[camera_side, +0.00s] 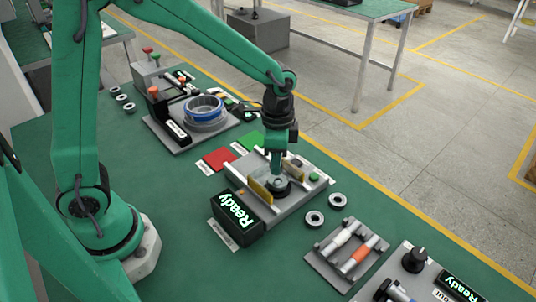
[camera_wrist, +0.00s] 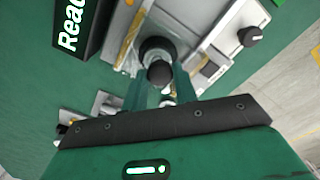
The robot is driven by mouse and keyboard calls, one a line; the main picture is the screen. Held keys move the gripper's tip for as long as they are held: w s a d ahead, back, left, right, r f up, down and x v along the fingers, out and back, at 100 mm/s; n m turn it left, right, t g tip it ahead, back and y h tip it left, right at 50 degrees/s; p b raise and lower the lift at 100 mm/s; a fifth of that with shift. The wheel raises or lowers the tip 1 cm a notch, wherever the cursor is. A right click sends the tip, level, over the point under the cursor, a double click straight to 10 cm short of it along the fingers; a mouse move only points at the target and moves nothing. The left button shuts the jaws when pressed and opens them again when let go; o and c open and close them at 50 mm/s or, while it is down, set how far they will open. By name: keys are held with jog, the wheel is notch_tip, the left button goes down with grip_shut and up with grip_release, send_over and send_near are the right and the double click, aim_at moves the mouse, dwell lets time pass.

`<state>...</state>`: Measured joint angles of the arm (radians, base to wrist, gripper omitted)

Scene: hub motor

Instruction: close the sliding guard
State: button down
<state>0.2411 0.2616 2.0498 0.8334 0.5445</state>
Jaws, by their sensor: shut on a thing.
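The sliding guard (camera_side: 259,189) is a clear piece with yellow edges on a grey station, in the middle of the side view. Its yellow-edged clear part also shows in the wrist view (camera_wrist: 131,38). My gripper (camera_side: 279,178) points down over the station, beside the guard's yellow edge. In the wrist view my gripper (camera_wrist: 160,88) has its green fingers on either side of a black round knob (camera_wrist: 160,73) and is shut on it. A larger black round part (camera_wrist: 157,50) lies behind the knob. I cannot tell how the knob joins the guard.
A black "Ready" display (camera_side: 234,213) stands at the station's front left. A green button (camera_side: 314,177) is at its right.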

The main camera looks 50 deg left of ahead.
jog(key=shift+d, duration=0.75)
jog(key=shift+w, duration=0.1)
jog(key=c, duration=1.1)
grip_release()
jog(key=shift+a, duration=0.1)
jog(key=shift+r, duration=0.1)
jog(key=shift+r, duration=3.85)
